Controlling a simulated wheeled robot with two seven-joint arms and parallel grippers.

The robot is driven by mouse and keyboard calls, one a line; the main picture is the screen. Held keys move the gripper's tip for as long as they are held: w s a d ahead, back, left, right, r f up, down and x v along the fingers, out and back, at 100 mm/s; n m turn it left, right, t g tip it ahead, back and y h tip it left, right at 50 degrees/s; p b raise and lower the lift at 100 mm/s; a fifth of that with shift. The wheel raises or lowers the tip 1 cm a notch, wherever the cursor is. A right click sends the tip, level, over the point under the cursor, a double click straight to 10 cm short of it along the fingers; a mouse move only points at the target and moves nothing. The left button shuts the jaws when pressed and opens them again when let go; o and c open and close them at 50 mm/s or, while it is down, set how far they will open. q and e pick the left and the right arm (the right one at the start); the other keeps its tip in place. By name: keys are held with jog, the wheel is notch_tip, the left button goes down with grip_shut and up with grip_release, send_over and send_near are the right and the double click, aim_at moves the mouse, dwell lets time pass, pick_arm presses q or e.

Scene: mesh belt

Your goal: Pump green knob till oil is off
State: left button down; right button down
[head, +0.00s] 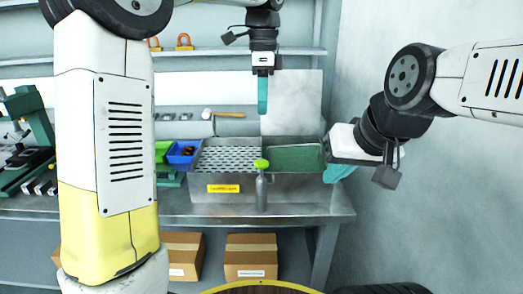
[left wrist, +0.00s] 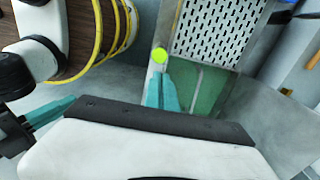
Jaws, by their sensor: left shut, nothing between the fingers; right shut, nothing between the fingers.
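A bright green knob (head: 261,163) tops a grey cylindrical pump body (head: 261,192) at the front of a metal basin (head: 300,187). The knob also shows in the left wrist view (left wrist: 159,54), just beyond my left fingertips. My left gripper (head: 263,110) points straight down, shut and empty, above the knob with a clear gap. Its teal fingers (left wrist: 162,92) are together in the left wrist view. My right gripper (head: 338,173) is shut at the basin's right end, partly hidden by its wrist. I cannot make out any oil.
A perforated metal plate (head: 228,158) covers the basin's left part. Blue bin (head: 181,152) and a green bin stand left of it. The steel bench (head: 310,210) has free room in front. Cardboard boxes (head: 251,257) sit below. A wall closes the right side.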

aim_at(262, 162)
pick_arm(q)
notch_tip(262, 162, down, 14)
dwell(0.5)
jog(key=shift+s+a+f, duration=0.1)
jog(key=shift+s+f, duration=0.05)
jog(key=shift+f, duration=1.3)
